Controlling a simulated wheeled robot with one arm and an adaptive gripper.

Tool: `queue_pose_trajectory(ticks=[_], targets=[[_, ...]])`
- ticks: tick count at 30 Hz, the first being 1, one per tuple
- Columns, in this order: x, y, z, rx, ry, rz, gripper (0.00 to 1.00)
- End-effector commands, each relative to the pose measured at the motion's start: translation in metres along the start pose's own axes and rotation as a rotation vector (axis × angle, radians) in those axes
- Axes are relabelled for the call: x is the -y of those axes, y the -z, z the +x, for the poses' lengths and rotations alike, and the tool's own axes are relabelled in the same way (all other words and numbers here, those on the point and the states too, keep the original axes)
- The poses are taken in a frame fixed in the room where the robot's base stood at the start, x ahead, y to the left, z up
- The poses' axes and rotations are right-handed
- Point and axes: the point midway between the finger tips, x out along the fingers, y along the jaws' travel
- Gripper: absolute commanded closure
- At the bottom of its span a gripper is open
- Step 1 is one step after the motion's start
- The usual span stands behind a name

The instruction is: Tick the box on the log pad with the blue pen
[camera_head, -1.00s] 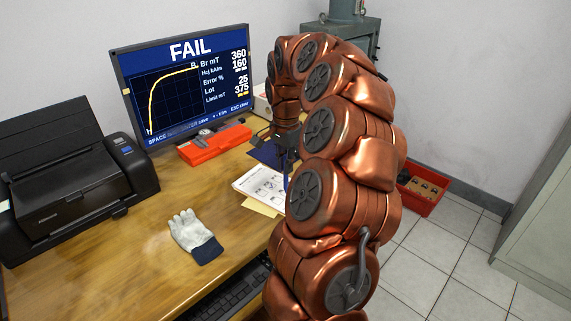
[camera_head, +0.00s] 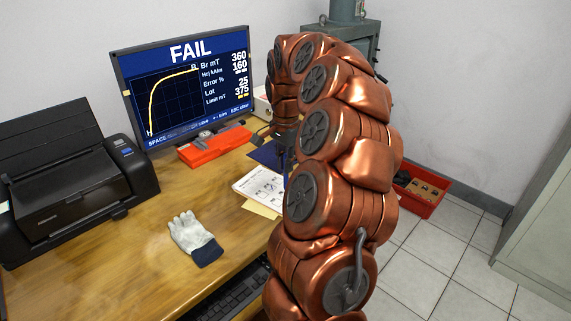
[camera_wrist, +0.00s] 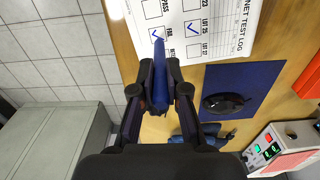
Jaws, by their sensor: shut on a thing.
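The white log pad (camera_wrist: 215,25) lies on the desk and also shows in the head view (camera_head: 257,184), partly behind my arm. It has printed rows with boxes. One box (camera_wrist: 191,28) holds a blue tick, and blue marks also show in the FAIL box (camera_wrist: 157,33) right at the pen's tip. My gripper (camera_wrist: 160,84) is shut on the blue pen (camera_wrist: 161,62), whose tip points at the FAIL box. I cannot tell whether the tip touches the paper. In the head view my gripper (camera_head: 284,146) is over the pad's right side, and the pen is mostly hidden.
A dark blue mat (camera_wrist: 240,75) with a black mouse (camera_wrist: 223,103) lies beside the pad. A red case (camera_head: 215,147), a monitor reading FAIL (camera_head: 185,85), a printer (camera_head: 70,185) and a glove (camera_head: 192,236) are on the desk. A red bin (camera_head: 421,192) stands on the floor.

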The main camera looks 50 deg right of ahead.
Motion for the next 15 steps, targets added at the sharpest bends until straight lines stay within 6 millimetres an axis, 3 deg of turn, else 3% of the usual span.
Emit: queue_pose_trajectory(ticks=[15], targets=[[0.000, 0.000, -0.026, 0.000, 0.000, 0.001, 1.00]])
